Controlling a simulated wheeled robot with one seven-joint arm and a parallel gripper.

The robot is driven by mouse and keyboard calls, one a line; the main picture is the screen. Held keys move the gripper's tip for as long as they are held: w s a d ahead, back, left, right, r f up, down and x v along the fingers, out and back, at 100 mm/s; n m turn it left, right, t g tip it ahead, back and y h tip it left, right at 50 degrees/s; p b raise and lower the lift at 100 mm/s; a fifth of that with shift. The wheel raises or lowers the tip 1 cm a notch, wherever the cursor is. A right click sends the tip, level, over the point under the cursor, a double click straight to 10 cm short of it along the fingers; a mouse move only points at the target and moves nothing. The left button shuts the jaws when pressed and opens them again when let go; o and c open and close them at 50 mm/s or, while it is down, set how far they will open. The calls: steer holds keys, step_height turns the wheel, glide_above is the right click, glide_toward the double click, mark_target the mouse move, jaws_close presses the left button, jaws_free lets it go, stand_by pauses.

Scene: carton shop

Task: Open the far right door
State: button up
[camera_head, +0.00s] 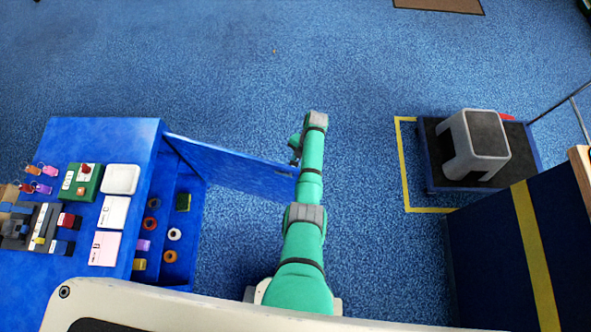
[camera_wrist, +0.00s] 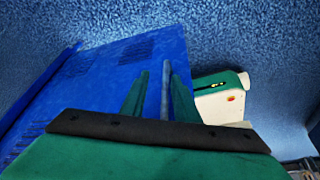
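The blue door (camera_head: 235,163) stands swung out to the right from the far corner of the blue cabinet (camera_head: 120,140), leaving the compartment behind it exposed. In the wrist view the door (camera_wrist: 95,85) fills the left and middle, with dark vent slots. A grey bar handle (camera_wrist: 166,88) shows between the two green fingers of my gripper (camera_wrist: 158,92). The fingers are apart, with a visible gap on the left of the bar; contact on the right is unclear. In the head view my gripper (camera_head: 296,148) is beside the door's free edge, its fingers mostly hidden.
Shelves inside the cabinet hold small coloured rings (camera_head: 174,234) and blocks. The cabinet top carries boxes, a green tray (camera_head: 82,182) and small parts. At right, a grey stool (camera_head: 474,143) sits on a dark platform (camera_head: 520,160). Blue floor is clear beyond the door.

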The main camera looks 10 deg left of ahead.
steer(key=v, duration=0.9)
steer(key=shift+r, duration=0.2)
